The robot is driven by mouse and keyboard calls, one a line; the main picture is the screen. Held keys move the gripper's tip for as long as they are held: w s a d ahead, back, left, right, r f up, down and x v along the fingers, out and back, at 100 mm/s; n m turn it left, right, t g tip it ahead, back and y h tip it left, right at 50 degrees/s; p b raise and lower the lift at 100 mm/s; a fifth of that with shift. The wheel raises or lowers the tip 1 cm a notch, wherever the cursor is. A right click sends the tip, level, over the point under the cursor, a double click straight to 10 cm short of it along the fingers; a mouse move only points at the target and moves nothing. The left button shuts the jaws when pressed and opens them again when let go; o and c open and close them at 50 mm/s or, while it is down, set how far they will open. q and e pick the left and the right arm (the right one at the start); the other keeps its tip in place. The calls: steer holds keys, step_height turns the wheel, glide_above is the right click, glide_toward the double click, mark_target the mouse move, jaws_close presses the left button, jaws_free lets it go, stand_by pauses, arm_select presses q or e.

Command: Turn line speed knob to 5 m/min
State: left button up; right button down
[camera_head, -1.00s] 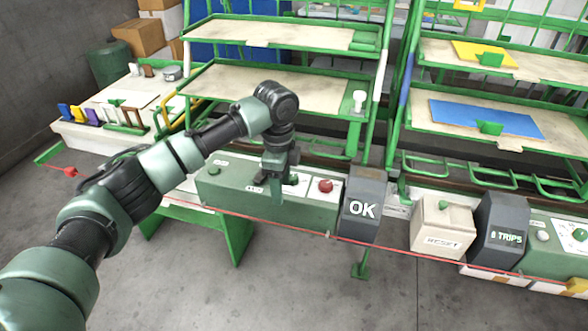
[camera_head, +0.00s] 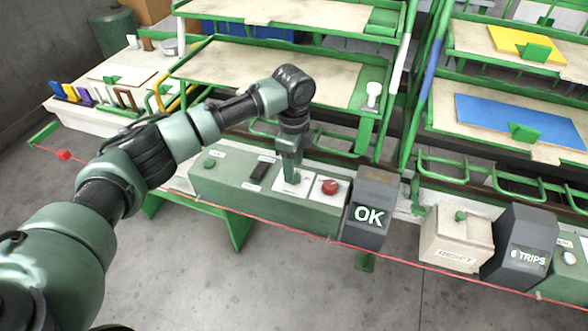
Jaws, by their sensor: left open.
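The green control box (camera_head: 235,196) stands in the middle behind a red cord. On its top is a white dial plate (camera_head: 303,186). My left gripper (camera_head: 291,175) points down over this plate, with its fingertips at or just above it. The gripper is open. The line speed knob is mostly hidden by the fingers, and I cannot tell whether they touch it or where it points. The dial's markings are too small to read. My right gripper is not in view.
A red button (camera_head: 329,187) sits close to the right of the dial plate. A black switch or display (camera_head: 262,170) and a green button (camera_head: 210,163) are to its left. An OK box (camera_head: 372,190) stands at the right. Green racks (camera_head: 345,132) rise behind.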

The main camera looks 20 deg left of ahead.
arm_select(q)
step_height(320, 180, down, 2)
steer(key=shift+w+f, duration=0.15)
steer(key=shift+f, duration=0.4)
jaws_close()
steer(key=shift+r+n+p, duration=0.2)
steer(key=shift+n+p, duration=0.2)
steer(key=shift+p, duration=0.5)
steer(key=n+p, duration=0.6)
steer(key=p, duration=0.1)
steer(key=shift+d+r, duration=0.1)
steer(key=n+p, duration=0.3)
steer(key=shift+n+p, duration=0.65)
steer(key=shift+n, duration=0.45)
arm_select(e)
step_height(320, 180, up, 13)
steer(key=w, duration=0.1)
arm_select(q)
steer(key=shift+f, duration=0.2)
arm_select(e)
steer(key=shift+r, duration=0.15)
